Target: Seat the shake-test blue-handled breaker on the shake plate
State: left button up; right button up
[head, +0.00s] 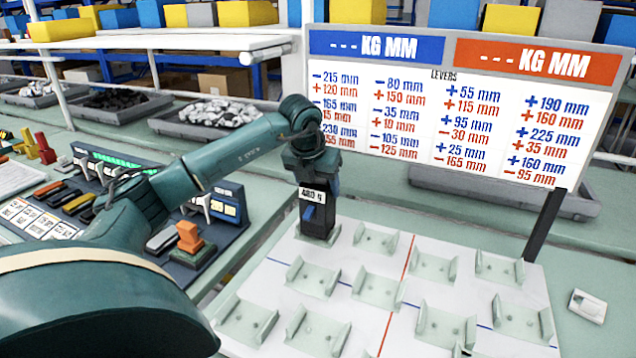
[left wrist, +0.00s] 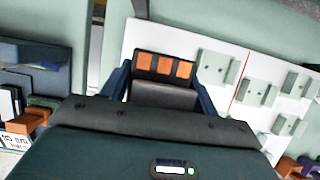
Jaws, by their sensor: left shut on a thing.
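A black breaker (head: 318,224) with a blue handle and a white label that seems to read 480 g stands upright in my left gripper (head: 314,178). In the left wrist view the gripper's blue fingers (left wrist: 163,94) are on both sides of the dark breaker (left wrist: 164,65), which shows three orange squares. The breaker is at the far left corner of the white shake plate (head: 340,256). Whether its base touches the plate or a cradle cannot be told. Several pale cradles (head: 378,290) on the plate are empty. My right gripper is not in view.
A sign board (head: 460,105) with millimetre values stands behind the plate on a dark post. A dark rack (head: 190,235) with several breakers and an orange piece (head: 188,237) is at the left. A small white device (head: 587,306) lies right of the plate. Trays stand behind.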

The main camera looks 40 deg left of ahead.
pick_arm(q)
jog(key=shift+f+b, duration=0.5)
jog(key=shift+f, duration=0.2)
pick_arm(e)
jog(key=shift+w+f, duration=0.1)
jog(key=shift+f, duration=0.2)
pick_arm(q)
jog(key=o, duration=1.6)
jog(key=shift+o, duration=1.3)
jog(key=shift+f, duration=0.15)
jog(key=shift+v, duration=1.05)
jog(key=v, duration=1.1)
jog(key=shift+b, duration=0.3)
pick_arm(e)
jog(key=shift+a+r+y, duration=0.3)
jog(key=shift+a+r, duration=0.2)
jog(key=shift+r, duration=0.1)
